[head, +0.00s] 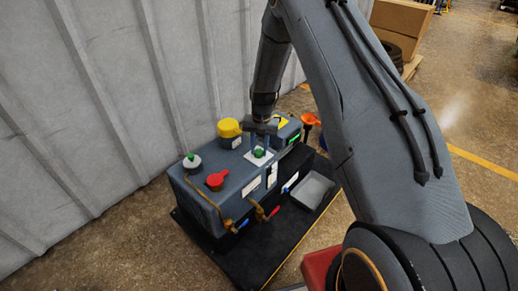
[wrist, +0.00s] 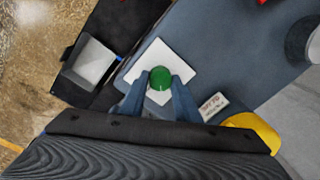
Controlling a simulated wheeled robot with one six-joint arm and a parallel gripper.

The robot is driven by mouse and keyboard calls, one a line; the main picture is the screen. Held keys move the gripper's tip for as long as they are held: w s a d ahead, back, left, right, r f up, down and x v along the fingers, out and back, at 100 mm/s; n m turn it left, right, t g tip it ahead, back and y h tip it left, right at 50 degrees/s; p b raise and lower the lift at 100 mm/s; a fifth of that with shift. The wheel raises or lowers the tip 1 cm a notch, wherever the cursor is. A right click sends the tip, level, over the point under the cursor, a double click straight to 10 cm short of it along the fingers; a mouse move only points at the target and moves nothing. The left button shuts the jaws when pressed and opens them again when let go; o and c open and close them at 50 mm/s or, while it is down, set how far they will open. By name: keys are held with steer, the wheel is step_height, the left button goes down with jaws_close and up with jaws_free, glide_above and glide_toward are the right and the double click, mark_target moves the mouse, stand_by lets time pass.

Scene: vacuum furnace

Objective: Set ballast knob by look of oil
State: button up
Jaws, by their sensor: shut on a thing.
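A grey pump box (head: 205,195) stands on a black base in the head view. On its top is a green round knob (wrist: 160,78) over a square white plate (wrist: 143,62). It also shows in the head view (head: 258,153). My gripper (wrist: 159,90) points down at the knob with one finger on each side and is shut on it; the fingers cover part of the plate. A small white label (wrist: 213,106) with dark lettering lies beside the plate, too small to read surely. I cannot make out the oil in either view.
A grey tray (head: 312,190) and an orange funnel (head: 310,119) are to the right.

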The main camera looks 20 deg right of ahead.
mark_target(259, 152)
steer(key=m+p, duration=0.1)
steer(key=m, duration=0.3)
steer(key=shift+r+m, duration=0.1)
steer(key=shift+m, duration=0.3)
steer(key=shift+m+p, duration=0.5)
steer(key=shift+m, duration=1.5)
steer(key=o, duration=1)
steer(key=shift+o, duration=0.2)
steer(key=shift+s+r, duration=0.15)
steer(key=shift+r, duration=1.8)
steer(key=shift+s+r, duration=0.1)
steer(key=shift+r, duration=1.8)
